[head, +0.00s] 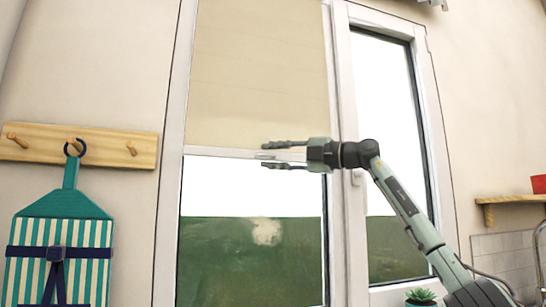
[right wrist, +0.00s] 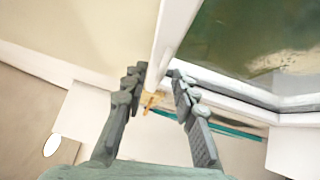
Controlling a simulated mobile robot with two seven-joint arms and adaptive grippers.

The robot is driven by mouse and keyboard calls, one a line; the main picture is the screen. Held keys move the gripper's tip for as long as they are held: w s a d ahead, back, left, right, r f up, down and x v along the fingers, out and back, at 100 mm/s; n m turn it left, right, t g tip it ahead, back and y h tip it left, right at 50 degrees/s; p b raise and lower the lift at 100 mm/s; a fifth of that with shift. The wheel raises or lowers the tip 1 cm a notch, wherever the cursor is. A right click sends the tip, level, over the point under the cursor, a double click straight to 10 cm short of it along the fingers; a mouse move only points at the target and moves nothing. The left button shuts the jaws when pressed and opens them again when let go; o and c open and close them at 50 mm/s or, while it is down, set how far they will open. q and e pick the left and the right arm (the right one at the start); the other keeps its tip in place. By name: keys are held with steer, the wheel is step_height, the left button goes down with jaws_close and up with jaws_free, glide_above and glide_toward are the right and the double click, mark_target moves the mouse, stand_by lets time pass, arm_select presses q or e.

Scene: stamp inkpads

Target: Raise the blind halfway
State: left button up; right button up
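The beige blind (head: 262,75) covers the upper part of the left window pane, and its pale bottom bar (head: 225,153) hangs about midway up the window. My right gripper (head: 284,155) is at the right part of this bar, one finger above it and one below. In the right wrist view, my right gripper (right wrist: 158,78) has its fingers apart, with the bar (right wrist: 175,35) running between the fingertips and the blind (right wrist: 85,30) to the left. I cannot tell whether a finger touches the bar. My left gripper is not in view.
The white window frame (head: 340,100) and a second pane (head: 383,120) are to the right. A wooden peg rail (head: 95,143) with a striped apron (head: 60,245) hangs at left. A shelf (head: 512,199) with a red object (head: 538,184) is at right. A plant (head: 420,295) stands low.

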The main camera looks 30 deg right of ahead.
steer(key=v, duration=1.2)
steer(key=shift+a, duration=0.1)
stand_by(0.4)
